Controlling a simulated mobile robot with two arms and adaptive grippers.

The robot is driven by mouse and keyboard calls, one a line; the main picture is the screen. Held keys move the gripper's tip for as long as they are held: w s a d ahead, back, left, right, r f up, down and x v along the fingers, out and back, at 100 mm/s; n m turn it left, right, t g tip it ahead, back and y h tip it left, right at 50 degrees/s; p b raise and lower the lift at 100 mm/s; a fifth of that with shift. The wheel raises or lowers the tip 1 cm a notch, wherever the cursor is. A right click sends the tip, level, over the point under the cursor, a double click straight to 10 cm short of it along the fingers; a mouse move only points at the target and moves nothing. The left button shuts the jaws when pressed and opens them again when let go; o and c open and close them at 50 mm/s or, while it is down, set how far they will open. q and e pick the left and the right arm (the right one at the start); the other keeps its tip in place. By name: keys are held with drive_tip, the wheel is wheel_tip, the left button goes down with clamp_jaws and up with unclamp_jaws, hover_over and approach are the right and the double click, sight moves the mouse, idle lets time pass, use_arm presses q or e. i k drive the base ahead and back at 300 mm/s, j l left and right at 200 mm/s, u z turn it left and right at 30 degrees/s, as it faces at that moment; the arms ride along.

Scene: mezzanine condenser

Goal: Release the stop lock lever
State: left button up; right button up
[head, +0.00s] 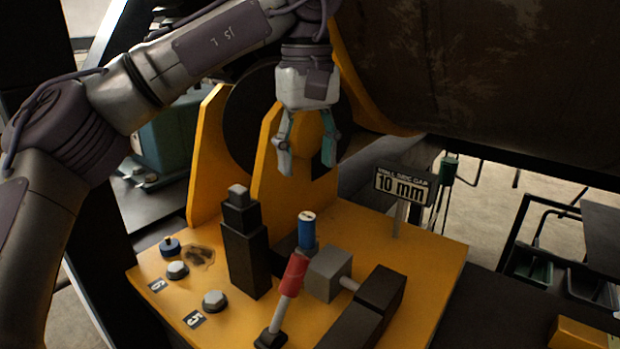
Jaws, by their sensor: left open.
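A lever with a red grip (293,275) rises tilted from a small dark base on the yellow plate (430,270). Just behind it in the picture stands a blue cylinder (306,233) with a pale top. I cannot tell from any label which is the stop lock lever. A grey block (327,273) with a short rod sits right of the red grip. My left gripper (306,163) is open and empty, pointing down. In the picture it is above the blue cylinder and red grip, apart from both. My right gripper is not in view.
A tall black stepped block (245,245) stands left of the lever, and a dark bar (365,315) lies to its right. Bolts (215,301) sit by number labels. A "10 mm" sign (402,187) stands behind. Yellow brackets (207,155) and a large dark cylinder (480,70) bound the back.

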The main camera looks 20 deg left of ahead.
sight(294, 273)
drive_tip(key=k, duration=1.5)
